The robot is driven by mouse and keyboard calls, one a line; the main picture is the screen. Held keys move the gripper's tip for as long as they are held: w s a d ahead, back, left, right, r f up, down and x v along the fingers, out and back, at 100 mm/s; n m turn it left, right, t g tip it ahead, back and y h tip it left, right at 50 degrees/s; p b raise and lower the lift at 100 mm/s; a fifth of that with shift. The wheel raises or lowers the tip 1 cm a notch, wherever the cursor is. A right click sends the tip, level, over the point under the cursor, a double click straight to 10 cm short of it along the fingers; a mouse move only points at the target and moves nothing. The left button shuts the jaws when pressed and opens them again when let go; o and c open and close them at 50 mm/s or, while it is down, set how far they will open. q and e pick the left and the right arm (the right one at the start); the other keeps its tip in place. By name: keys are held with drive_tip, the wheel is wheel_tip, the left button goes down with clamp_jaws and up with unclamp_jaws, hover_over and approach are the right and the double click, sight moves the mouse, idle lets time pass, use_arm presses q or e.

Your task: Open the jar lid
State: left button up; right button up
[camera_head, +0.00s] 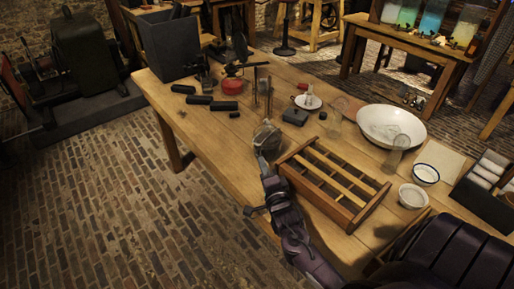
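A small rounded glass jar (267,138) stands on the wooden table near its front edge, left of the slatted wooden rack. Its lid is too small and dark to make out. My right gripper (262,164) is at the table's front edge, just in front of the jar in the picture. Its fingers are too small to show whether they are open or shut, and I cannot tell whether they touch the jar. My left gripper is not in view.
The slatted wooden rack (309,190) lies close to the right of my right gripper. Clear glasses stand behind it (336,120) and beside it (396,158). A large white bowl (411,124) is farther back. Black cylinders (199,100) lie at left. The table's left front (200,130) is clear.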

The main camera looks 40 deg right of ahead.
sight(264, 135)
drive_tip(key=shift+w+d+r, duration=0.15)
drive_tip(key=shift+d, duration=0.05)
drive_tip(key=p+x, duration=0.1)
drive_tip(key=x, duration=0.6)
drive_tip(key=shift+w+r, duration=0.15)
drive_tip(key=shift+w, duration=0.1)
clamp_jaws()
